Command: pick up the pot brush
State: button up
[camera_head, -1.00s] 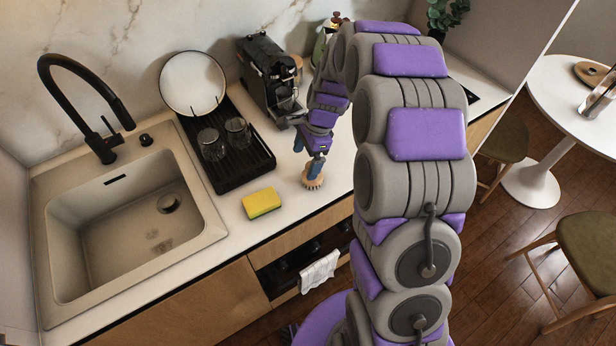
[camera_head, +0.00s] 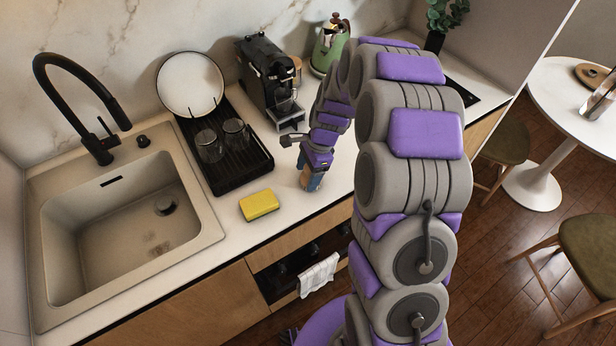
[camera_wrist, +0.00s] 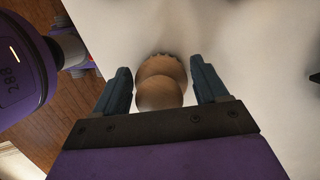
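The pot brush (camera_wrist: 160,84) stands on the white counter, its round wooden handle and head seen from above in the wrist view. It is between the two blue fingers of my gripper (camera_wrist: 162,88), with a visible gap to the right finger and a smaller one to the left. My gripper is open around it. In the head view my gripper (camera_head: 312,182) points down at the counter, right of the yellow sponge. There the brush (camera_head: 304,178) is mostly hidden behind the fingers.
The yellow sponge (camera_head: 259,205) lies left of my gripper. A black dish rack (camera_head: 240,175) with two glasses and a plate stands behind it, beside the sink (camera_head: 125,235). A coffee machine (camera_head: 268,75) and green kettle (camera_head: 330,45) stand at the back. A towel (camera_head: 319,273) hangs below the counter edge.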

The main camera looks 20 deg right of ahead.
jog(key=shift+d, duration=0.7)
jog(key=shift+c, duration=2.3)
jog(key=shift+a, duration=0.35)
jog(key=shift+c, duration=1.4)
jog(key=shift+a, duration=0.55)
jog(key=v, duration=0.2)
jog(key=p+v, duration=0.1)
jog(key=v, duration=0.1)
jog(key=shift+s+d, duration=0.1)
jog(key=shift+d, duration=0.25)
jog(key=s, duration=0.2)
jog(key=s+p, duration=0.1)
jog(key=s, duration=0.2)
jog(key=shift+s+d+r, duration=0.15)
jog(key=shift+s+d, duration=0.05)
jog(key=s+d, duration=0.1)
jog(key=s, duration=0.2)
jog(key=s+d, duration=0.1)
jog(key=s, duration=0.2)
jog(key=s+d+p, duration=0.1)
jog(key=s, duration=0.2)
jog(key=shift+s+d+r, duration=0.2)
jog(key=shift+s+r, duration=0.2)
